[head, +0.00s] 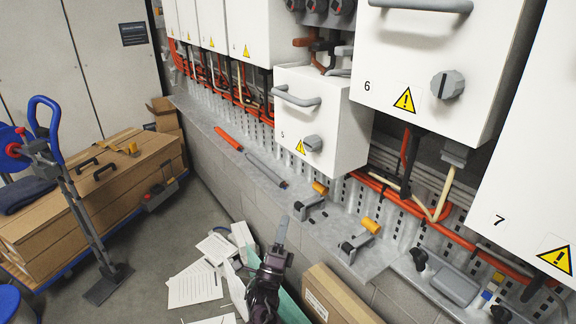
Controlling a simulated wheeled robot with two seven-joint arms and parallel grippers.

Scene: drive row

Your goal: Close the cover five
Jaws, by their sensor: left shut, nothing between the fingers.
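Cover five (335,130) is a white box-shaped cover marked 5, with a grey bar handle (296,96), a grey knob (312,144) and a yellow warning triangle. It hangs lower than the neighbouring covers, and dark parts and orange cables (322,48) show bare above it. My left gripper (282,228) is at the lower middle, pointing up the picture. It is shut and empty, below and left of cover five, apart from it and in front of the ledge. My right gripper is not in view.
Cover six (430,60) and cover seven (535,190) stand to the right. The grey ledge (225,130) bears a screwdriver-like tool (265,168) and two clamps with orange handles (310,205). Papers (195,285) and a cardboard box (340,295) lie below.

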